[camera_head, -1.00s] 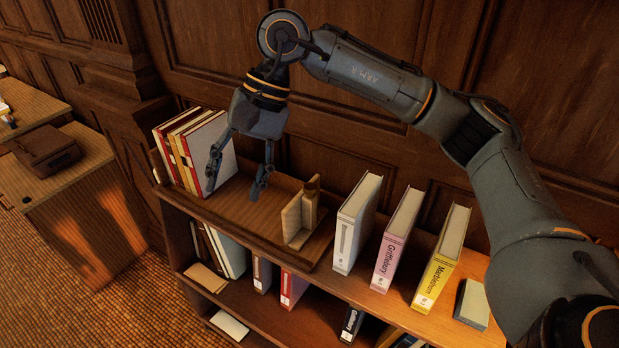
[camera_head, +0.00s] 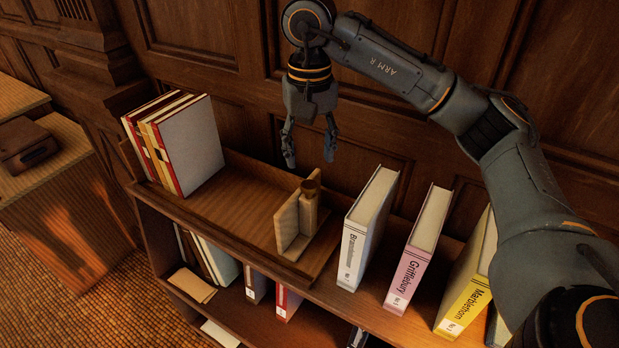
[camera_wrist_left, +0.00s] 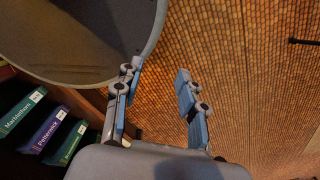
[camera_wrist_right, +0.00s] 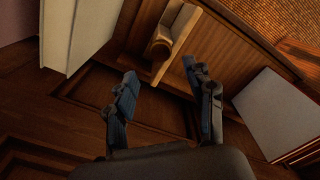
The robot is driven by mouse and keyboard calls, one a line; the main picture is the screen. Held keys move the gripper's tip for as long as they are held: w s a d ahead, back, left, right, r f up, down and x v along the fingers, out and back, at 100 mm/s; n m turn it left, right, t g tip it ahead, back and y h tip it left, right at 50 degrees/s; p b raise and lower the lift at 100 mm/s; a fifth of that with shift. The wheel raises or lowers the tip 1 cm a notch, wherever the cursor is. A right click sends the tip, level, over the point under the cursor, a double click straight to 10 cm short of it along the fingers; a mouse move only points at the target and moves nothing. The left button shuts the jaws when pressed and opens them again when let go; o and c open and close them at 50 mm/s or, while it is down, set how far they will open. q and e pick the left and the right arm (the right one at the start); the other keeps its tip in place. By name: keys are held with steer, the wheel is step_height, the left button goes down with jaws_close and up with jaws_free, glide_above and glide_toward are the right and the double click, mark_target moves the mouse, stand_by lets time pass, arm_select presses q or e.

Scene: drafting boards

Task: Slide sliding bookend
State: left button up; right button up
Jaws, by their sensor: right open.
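The sliding bookend (camera_head: 289,228) is a pale wooden upright plate with a block and a round brown knob (camera_head: 311,187) behind it. It stands at the right end of a wooden tray (camera_head: 233,226) on the shelf top. In the right wrist view the bookend (camera_wrist_right: 178,30) is at the top, beyond the fingers. My right gripper (camera_head: 309,150) is open and empty, above and behind the bookend, apart from it. It also shows in the right wrist view (camera_wrist_right: 165,88). My left gripper (camera_wrist_left: 155,90) is open and empty in the left wrist view, over the tiled floor.
Several books (camera_head: 186,150) stand at the tray's left end, with bare tray between them and the bookend. White (camera_head: 352,250), pink (camera_head: 402,275) and yellow (camera_head: 456,298) books stand to the right. The panelled wall is close behind. A desk (camera_head: 50,170) stands at left.

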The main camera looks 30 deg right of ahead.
mark_target(309, 184)
steer(key=f, duration=0.4)
steer(key=shift+s+a, duration=0.2)
steer(key=shift+a, duration=0.05)
step_height(309, 184, down, 2)
steer(key=shift+w+d+f, duration=0.1)
steer(key=shift+f, duration=0.15)
arm_select(q)
steer(key=shift+w+d, duration=0.25)
steer(key=shift+w, duration=0.25)
steer(key=shift+w+d, duration=0.2)
steer(key=shift+w, duration=0.3)
arm_select(e)
steer(key=shift+c, duration=1)
steer(key=c, duration=0.7)
arm_select(q)
steer(key=shift+w, duration=0.5)
arm_select(e)
jaws_close()
